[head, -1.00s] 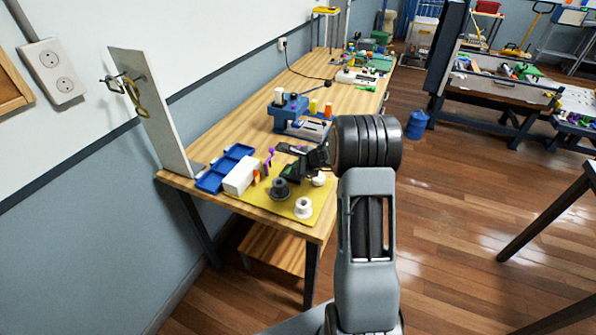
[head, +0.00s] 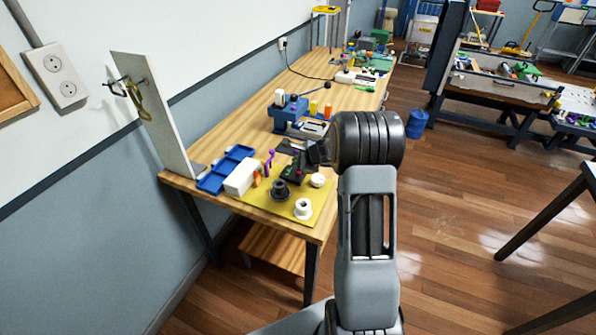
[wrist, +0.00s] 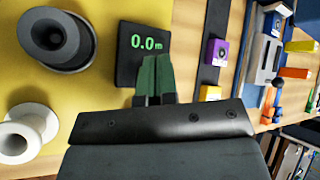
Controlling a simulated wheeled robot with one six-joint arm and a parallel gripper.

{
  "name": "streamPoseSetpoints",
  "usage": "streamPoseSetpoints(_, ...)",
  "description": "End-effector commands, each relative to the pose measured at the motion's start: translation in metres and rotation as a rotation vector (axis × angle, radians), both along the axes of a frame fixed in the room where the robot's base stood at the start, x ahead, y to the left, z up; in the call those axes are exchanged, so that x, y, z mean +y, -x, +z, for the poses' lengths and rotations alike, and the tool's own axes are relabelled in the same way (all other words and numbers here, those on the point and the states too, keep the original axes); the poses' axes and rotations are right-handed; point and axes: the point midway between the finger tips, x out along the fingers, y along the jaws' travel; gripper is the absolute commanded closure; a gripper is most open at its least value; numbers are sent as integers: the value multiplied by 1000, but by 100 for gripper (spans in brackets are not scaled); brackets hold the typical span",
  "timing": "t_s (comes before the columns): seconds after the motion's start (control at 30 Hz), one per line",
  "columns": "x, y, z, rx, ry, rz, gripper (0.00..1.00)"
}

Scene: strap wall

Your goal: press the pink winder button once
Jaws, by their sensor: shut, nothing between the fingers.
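My gripper (wrist: 155,65) is shut and empty. Its greenish fingertips overlap the lower part of a black box with a green "0.0 m" display (wrist: 142,40) in the wrist view; I cannot tell whether they touch it. In the head view my gripper (head: 303,163) is over the yellow mat, by the dark box (head: 290,173). No pink button can be made out in either view; the fingers may hide it. A dark grey spool (wrist: 55,38) stands left of the display box, also in the head view (head: 279,190).
A white spool (wrist: 25,133) is on the yellow mat (head: 265,204). Purple (wrist: 215,52) and yellow (wrist: 210,93) blocks lie right of the display. A white box (head: 241,177) and blue tray (head: 222,170) stand near the upright panel (head: 150,110).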

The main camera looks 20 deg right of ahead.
Motion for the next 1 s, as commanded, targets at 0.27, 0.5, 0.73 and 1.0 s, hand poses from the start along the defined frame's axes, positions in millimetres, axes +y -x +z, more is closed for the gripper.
streamPoseSetpoints(0.27,0,0,32,-2,0,1,100)
streamPoseSetpoints(0.5,0,0,40,-1,1,0,100)
streamPoseSetpoints(0.73,0,0,39,-1,1,0,100)
streamPoseSetpoints(1.0,0,0,39,-1,0,-1,100)
